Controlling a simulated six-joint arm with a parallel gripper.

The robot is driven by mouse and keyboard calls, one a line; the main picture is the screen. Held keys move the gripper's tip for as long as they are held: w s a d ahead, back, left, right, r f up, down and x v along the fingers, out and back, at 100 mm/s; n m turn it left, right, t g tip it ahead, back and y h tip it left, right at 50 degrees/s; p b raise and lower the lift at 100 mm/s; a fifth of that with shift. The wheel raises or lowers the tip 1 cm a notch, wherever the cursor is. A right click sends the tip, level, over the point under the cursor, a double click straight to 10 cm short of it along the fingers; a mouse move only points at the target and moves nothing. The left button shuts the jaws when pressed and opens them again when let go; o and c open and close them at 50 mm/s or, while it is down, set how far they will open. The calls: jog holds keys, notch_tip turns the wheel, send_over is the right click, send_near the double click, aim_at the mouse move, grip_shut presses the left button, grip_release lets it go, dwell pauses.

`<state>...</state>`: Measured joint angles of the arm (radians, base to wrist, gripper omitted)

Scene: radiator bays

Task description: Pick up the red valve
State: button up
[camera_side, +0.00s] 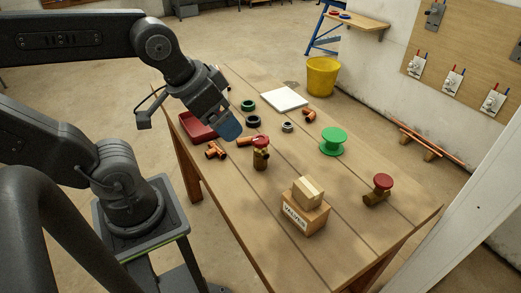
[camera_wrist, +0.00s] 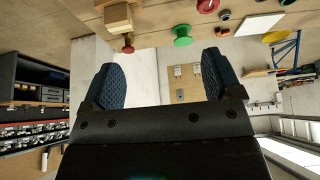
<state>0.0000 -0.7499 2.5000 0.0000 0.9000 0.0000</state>
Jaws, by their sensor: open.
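Two brass valves with red handwheels stand on the wooden table. One valve (camera_side: 261,157) is near the middle, just right of my gripper. The other valve (camera_side: 379,191) is at the table's right end, beyond the box. In the wrist view, a small red-topped valve (camera_wrist: 128,45) shows at the table edge, and a red handwheel (camera_wrist: 207,5) is cut off at the top. My gripper (camera_side: 229,124) is above the table's left part, apart from both valves. In the wrist view my gripper (camera_wrist: 163,82) has its blue pads wide apart with nothing between them.
A labelled cardboard box with a wooden block (camera_side: 307,190) stands on the front of the table. A green spool (camera_side: 332,141), a white plate (camera_side: 285,99), copper fittings (camera_side: 215,151), dark rings (camera_side: 249,105) and a red tray (camera_side: 197,126) are around. A yellow bucket (camera_side: 322,77) stands behind.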

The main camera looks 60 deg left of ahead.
jog(key=shift+w+a, duration=0.1)
jog(key=shift+c, duration=0.5)
jog(key=n+g+y, duration=0.3)
jog(key=n+y, duration=0.1)
jog(key=n, duration=0.8)
send_near(261, 141)
jog(key=x, duration=0.7)
jog(key=shift+s+a+f, duration=0.2)
jog(key=shift+a+f, duration=0.1)
jog(key=shift+x, duration=2.5)
jog(key=shift+w+d, duration=0.15)
jog(key=shift+w, duration=0.05)
jog(key=shift+c, duration=0.3)
jog(key=c, duration=1.2)
